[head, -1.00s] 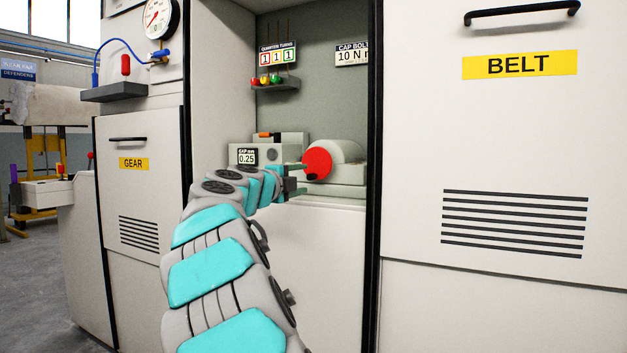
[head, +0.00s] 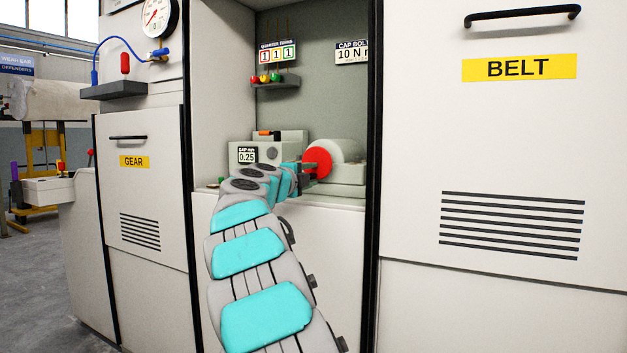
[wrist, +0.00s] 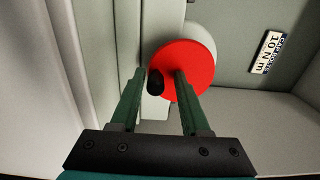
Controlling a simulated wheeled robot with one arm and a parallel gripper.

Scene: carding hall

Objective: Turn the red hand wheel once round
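The red hand wheel (head: 318,160) is a flat red disc on a pale rounded housing in the open bay. In the wrist view the wheel (wrist: 196,60) faces my gripper, with a black handle knob (wrist: 155,82) standing out near its left edge. My gripper (wrist: 161,74) is open, its two green fingers apart on either side of the knob. The right finger overlaps the red disc; the knob lies nearer the left finger. I cannot tell whether either finger touches it. In the head view my gripper (head: 303,172) is at the wheel's lower left, partly hidden by my arm.
A pale block with a 0.25 label (head: 247,155) stands left of the wheel. A counter sign (head: 277,53) reading 1 1 1 hangs above a shelf with coloured balls (head: 265,79). The BELT door (head: 510,140) borders the bay at right, the GEAR door (head: 140,190) at left.

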